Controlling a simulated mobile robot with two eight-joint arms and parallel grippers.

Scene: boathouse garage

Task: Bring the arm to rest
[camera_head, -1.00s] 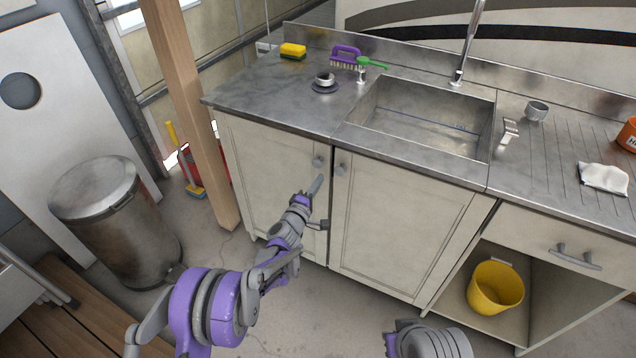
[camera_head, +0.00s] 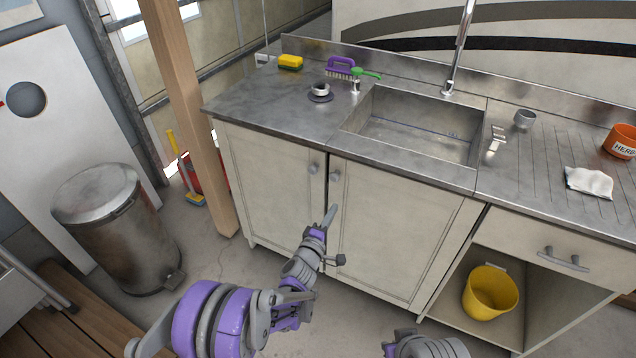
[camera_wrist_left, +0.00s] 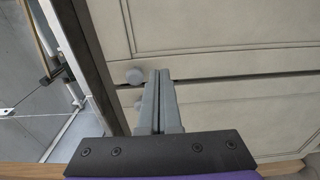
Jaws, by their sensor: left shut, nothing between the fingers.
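My left arm comes in from the lower left in the head view, purple and grey. Its gripper (camera_head: 329,217) is shut and empty, in front of the cabinet doors below the sink counter. In the left wrist view the two grey fingers (camera_wrist_left: 160,95) lie together with nothing between them. The cabinet doors (camera_head: 392,220) and their round knobs (camera_wrist_left: 135,76) show beyond the fingers. Part of my right arm (camera_head: 428,346) shows at the bottom edge of the head view; its gripper is out of the picture.
A yellow bucket (camera_head: 490,292) sits in the open shelf. A steel bin (camera_head: 115,230) and a wooden post (camera_head: 190,120) stand at left.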

